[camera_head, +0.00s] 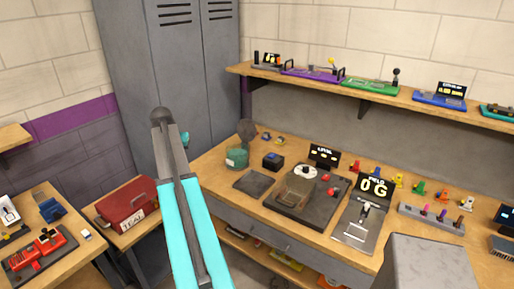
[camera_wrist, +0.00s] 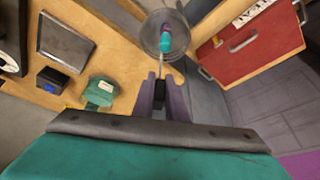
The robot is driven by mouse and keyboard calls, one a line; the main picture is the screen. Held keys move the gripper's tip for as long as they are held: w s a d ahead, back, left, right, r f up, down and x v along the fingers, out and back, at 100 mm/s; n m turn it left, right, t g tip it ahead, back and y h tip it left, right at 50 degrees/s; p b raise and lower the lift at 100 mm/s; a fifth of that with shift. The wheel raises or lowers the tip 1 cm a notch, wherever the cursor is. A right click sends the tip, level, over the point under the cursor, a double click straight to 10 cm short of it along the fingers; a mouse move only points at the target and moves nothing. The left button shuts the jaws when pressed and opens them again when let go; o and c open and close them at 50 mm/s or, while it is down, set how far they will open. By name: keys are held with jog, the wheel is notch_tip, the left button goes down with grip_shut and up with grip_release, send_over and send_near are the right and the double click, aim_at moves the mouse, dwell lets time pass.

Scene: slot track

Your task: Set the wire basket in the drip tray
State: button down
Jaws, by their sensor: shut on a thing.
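The wire basket (camera_wrist: 151,32), a round see-through mesh bowl with a thin handle, shows at the top of the wrist view. A small teal and purple thing (camera_wrist: 166,38) shows within its outline. My gripper (camera_wrist: 161,88) is shut on the dark end of the handle, and the basket reaches out beyond the fingers. In that view it hangs over the gap between the bench and the red toolbox. A flat dark square with a paler rim, seemingly the drip tray (camera_wrist: 60,42), lies on the bench, apart from the basket. It also shows in the head view (camera_head: 254,183). I cannot make out the gripper or held basket there.
A red toolbox (camera_head: 127,204) stands left of the bench. A green container (camera_head: 236,157) and a small dark box (camera_head: 273,161) stand behind the tray. Grey lockers (camera_head: 172,75) rise behind.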

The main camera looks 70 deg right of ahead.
jog(key=s+d+f+m+g+p, duration=0.1)
jog(key=s+d+m, duration=0.2)
jog(key=s+d, duration=0.7)
jog(key=s+d+m+g+p, duration=0.1)
jog(key=s+d+m, duration=0.2)
jog(key=s+d, duration=0.8)
jog(key=s, duration=0.5)
jog(key=shift+d+f+m+g, duration=0.15)
jog(key=shift+f+m+g, duration=0.15)
jog(key=shift+f, duration=0.35)
notch_tip(320, 180, down, 6)
jog(key=b, duration=0.2)
jog(key=shift+f, duration=0.15)
jog(key=shift+f+b, duration=0.15)
jog(key=shift+b, duration=0.25)
jog(key=c, duration=1.7)
grip_release()
jog(key=shift+b+v, duration=1.9)
jog(key=shift+v, duration=5)
